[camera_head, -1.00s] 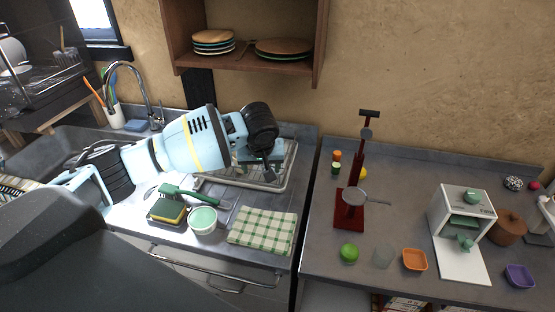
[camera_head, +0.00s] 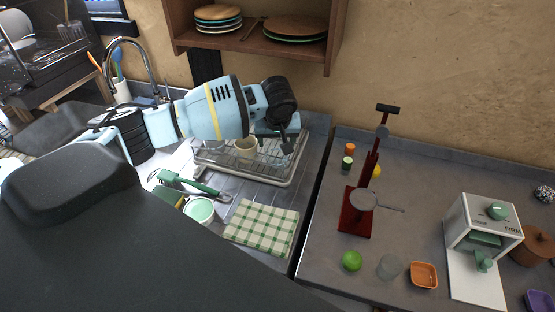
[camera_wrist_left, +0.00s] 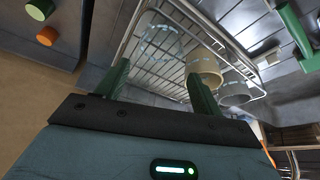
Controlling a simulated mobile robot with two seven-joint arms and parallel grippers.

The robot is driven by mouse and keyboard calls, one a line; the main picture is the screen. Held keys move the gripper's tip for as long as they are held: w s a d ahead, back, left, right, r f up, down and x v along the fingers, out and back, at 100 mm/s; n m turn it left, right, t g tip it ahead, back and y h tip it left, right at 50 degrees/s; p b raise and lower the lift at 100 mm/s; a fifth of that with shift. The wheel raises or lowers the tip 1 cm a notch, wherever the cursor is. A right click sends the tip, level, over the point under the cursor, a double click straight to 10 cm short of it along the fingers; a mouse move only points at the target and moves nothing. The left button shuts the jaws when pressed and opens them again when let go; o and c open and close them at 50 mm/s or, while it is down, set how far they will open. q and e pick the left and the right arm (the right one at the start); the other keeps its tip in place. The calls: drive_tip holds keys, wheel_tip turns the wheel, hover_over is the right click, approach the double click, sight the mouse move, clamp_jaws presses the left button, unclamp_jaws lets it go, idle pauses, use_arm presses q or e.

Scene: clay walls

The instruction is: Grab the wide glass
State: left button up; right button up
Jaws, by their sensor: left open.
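The dish rack (camera_head: 240,172) holds a clear glass (camera_wrist_left: 160,42), a beige cup (camera_head: 245,148) and a second clear glass (camera_wrist_left: 235,92). The first glass looks the wider of the two clear ones. My left gripper (camera_head: 284,138) is at the right part of the rack in the head view and partly covers what stands there. In the left wrist view, its two green fingers (camera_wrist_left: 160,86) are apart with nothing between them. The wider glass shows ahead of that gap, and the beige cup (camera_wrist_left: 203,66) is beside the right finger. My right gripper is not in view.
A checkered cloth (camera_head: 262,228), a bowl (camera_head: 199,210) and a green-handled brush (camera_head: 190,184) lie in front of the rack. The right counter holds a red stand (camera_head: 358,210), a green fruit (camera_head: 351,261) and another clear glass (camera_head: 390,267). A shelf (camera_head: 260,50) hangs above.

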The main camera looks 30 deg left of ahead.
sight(276, 147)
use_arm(q)
drive_tip(key=shift+b+x, duration=0.3)
drive_tip(key=shift+x, duration=2.15)
drive_tip(key=c, duration=1)
